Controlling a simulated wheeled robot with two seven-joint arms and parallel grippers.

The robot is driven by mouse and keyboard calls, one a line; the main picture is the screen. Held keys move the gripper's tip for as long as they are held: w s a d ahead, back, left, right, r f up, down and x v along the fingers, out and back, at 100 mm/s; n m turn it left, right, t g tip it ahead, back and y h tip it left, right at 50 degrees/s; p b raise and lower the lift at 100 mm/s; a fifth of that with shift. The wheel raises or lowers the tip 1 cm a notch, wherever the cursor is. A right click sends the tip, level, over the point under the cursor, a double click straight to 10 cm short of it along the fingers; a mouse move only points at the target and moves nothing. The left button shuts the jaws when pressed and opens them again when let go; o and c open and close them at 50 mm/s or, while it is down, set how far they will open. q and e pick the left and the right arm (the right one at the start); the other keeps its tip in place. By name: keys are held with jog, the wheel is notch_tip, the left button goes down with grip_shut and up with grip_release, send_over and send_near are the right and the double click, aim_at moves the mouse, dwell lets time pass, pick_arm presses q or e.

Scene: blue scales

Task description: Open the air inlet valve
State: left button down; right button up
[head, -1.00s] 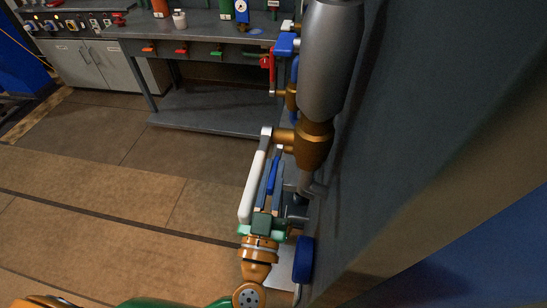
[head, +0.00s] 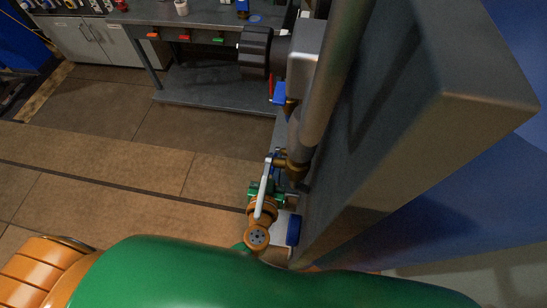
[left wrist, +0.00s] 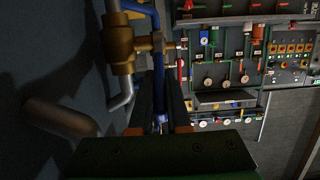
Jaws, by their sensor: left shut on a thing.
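A brass valve (head: 292,165) sits on a grey pipe close to the wall at right; its brass body (left wrist: 120,45) shows at upper left in the left wrist view. A slim blue handle (left wrist: 158,88) runs down between my left gripper's (left wrist: 161,108) dark fingers, which are shut on it. In the head view my left gripper (head: 272,182) is beside the brass valve, and its fingers are mostly hidden. My right gripper is not in view.
A dark wall block (head: 400,140) stands close on the right. A grey box with a black knob (head: 255,52) juts out above the valve. A workbench (head: 215,98) is at the back. The floor at left is clear.

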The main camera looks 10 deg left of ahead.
aim_at(271, 174)
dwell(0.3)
pick_arm(q)
jog(key=c, duration=0.9)
grip_release()
jog(key=shift+w, duration=0.1)
jog(key=v, duration=0.7)
jog(key=shift+b, duration=0.3)
